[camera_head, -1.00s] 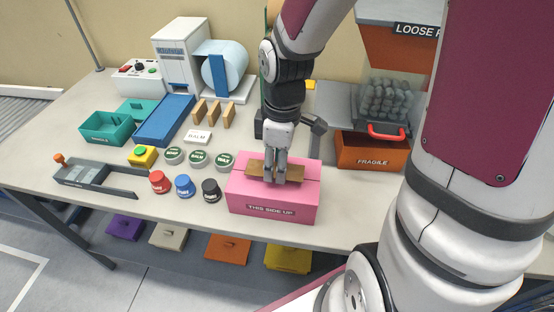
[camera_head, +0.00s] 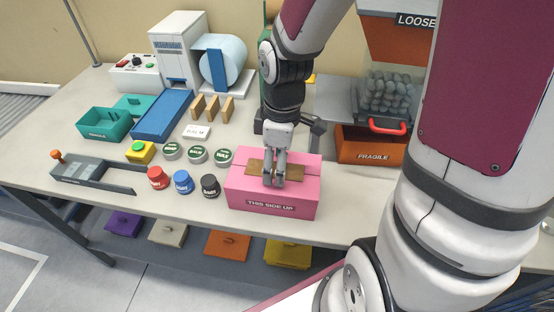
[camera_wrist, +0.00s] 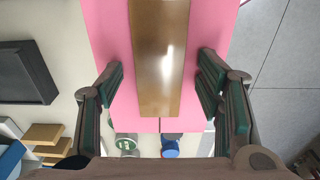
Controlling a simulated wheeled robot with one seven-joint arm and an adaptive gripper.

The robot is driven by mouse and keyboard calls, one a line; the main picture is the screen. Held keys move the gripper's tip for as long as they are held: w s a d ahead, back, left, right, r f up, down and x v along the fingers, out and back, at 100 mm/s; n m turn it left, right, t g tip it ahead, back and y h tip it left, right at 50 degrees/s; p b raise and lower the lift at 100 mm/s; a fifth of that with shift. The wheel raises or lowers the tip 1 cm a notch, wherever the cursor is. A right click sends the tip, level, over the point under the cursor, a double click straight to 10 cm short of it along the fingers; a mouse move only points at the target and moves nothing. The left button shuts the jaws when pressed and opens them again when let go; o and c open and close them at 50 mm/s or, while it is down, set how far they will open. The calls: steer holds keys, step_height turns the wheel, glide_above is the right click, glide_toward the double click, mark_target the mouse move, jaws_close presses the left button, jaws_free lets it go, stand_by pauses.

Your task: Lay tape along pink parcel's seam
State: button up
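The pink parcel (camera_head: 272,208) stands on the bench with its "THIS SIDE UP" label facing the front. A brown strip of tape (camera_head: 256,166) lies across its top. In the wrist view, the tape (camera_wrist: 159,60) runs over the pink top (camera_wrist: 108,30), in line with the seam that shows past its end. My gripper (camera_head: 275,182) is over the parcel's top, pointing down at the tape. Whether the fingertips touch the parcel is unclear.
Several round tins and the red, blue and black jars (camera_head: 183,182) stand close left of the parcel. An orange "FRAGILE" box (camera_head: 370,148) is at the right behind it. A dark tool (camera_head: 318,124) lies just behind my gripper. The bench's front edge is close before the parcel.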

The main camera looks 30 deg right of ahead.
step_height(320, 180, up, 11)
steer(key=s+r+m+t, duration=0.4)
steer(key=s+r+m, duration=0.4)
steer(key=s+m, duration=0.2)
steer(key=shift+s+m+h, duration=0.3)
steer(key=shift+s+m, duration=0.1)
steer(key=shift+s, duration=0.4)
steer(key=shift+r+t, duration=0.1)
steer(key=shift+t, duration=0.2)
stand_by(0.3)
